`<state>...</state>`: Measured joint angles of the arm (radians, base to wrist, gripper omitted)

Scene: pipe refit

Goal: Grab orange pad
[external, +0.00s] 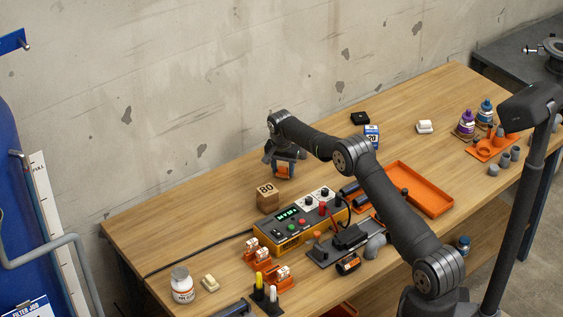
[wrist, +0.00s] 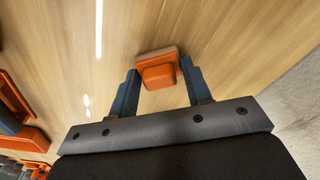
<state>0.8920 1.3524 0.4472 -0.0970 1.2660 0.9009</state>
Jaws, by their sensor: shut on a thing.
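The orange pad (wrist: 158,76) is a small orange block with a paler, brownish edge on its far side. It sits between the two fingers of my gripper (wrist: 158,88) in the wrist view. My gripper is shut on it. In the external view my gripper (external: 284,168) points down at the back left of the bench, and the orange pad (external: 283,171) shows between the fingers. I cannot tell if the pad touches the bench top.
A wooden block marked 80 (external: 268,196) stands just in front of my gripper. A yellow control box (external: 300,222) lies farther forward. An orange tray (external: 420,188) is to the right. A blue-and-white box (external: 371,135) stands at the back. The bench (external: 190,205) is clear to the left.

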